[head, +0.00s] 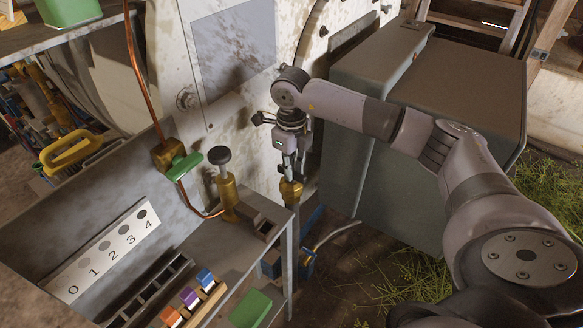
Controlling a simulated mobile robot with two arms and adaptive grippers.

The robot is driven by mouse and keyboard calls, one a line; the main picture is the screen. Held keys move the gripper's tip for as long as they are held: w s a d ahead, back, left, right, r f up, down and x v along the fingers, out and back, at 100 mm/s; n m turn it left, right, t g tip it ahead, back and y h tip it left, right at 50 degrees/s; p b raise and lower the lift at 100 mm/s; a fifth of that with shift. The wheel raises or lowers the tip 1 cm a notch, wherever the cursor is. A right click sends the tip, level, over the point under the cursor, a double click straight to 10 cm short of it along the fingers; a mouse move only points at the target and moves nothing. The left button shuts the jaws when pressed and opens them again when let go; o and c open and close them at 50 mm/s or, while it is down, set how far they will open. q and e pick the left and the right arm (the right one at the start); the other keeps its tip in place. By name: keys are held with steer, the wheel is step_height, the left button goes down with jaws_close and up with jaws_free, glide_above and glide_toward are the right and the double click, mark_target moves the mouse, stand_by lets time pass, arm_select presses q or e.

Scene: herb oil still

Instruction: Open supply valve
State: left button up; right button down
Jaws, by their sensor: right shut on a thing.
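My right gripper (290,165) points down beside the whitish panel. It is shut on the top of a brass valve (291,190) on an upright pipe; the fingers hide the gripped part, so I cannot tell how far the valve is turned. A second brass valve with a black round knob (220,156) stands to the left. A valve with a green handle (178,167) sits further left on a copper pipe. Which one is the supply valve is not marked. My left gripper is not in view.
A large grey cabinet (450,95) stands close behind my right arm. A grey bench holds a white number strip (105,250), a rack with orange, purple and blue pieces (190,298), and a green block (250,309). A thin copper pipe (134,70) runs down the left.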

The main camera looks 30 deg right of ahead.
steer(key=c, duration=1.7)
jaws_free()
steer(key=shift+o, duration=0.2)
steer(key=shift+r, duration=0.1)
step_height(320, 180, up, 12)
